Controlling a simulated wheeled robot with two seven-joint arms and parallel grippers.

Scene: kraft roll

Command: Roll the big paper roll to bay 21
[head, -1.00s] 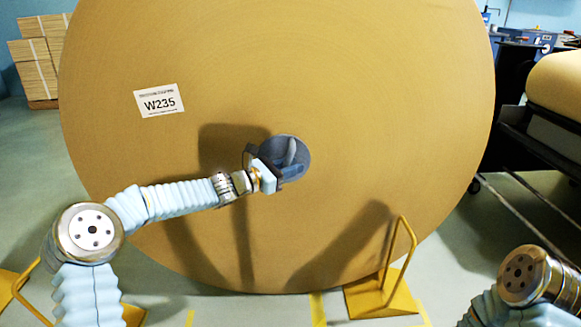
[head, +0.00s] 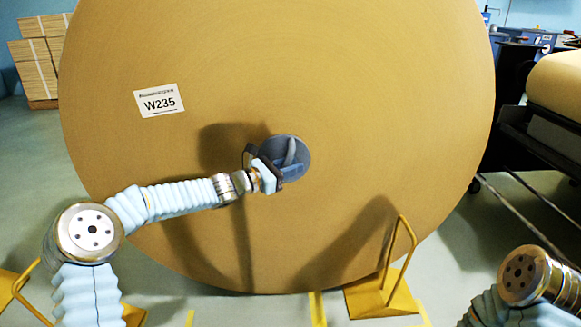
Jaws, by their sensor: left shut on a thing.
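The big paper roll (head: 370,90) stands upright on its edge, its flat tan face towards me, with a white label (head: 160,101) reading W235. A grey hollow core (head: 299,150) opens at its middle. My left gripper (head: 281,168) is at the left lower side of this opening, its fingers partly inside, shut on what looks like the core's wall; the exact contact is small and partly hidden. Yellow chocks stand by the roll's foot, one at the right (head: 385,297) close to it. My right gripper is out of view; only part of that arm shows at bottom right. No bay 21 sign shows.
Stacked cardboard (head: 38,75) stands at the back left. A dark rack or cart (head: 540,135) with another tan roll (head: 556,84) stands at the right. Yellow floor marks (head: 317,308) lie before the roll. Open floor shows at the left.

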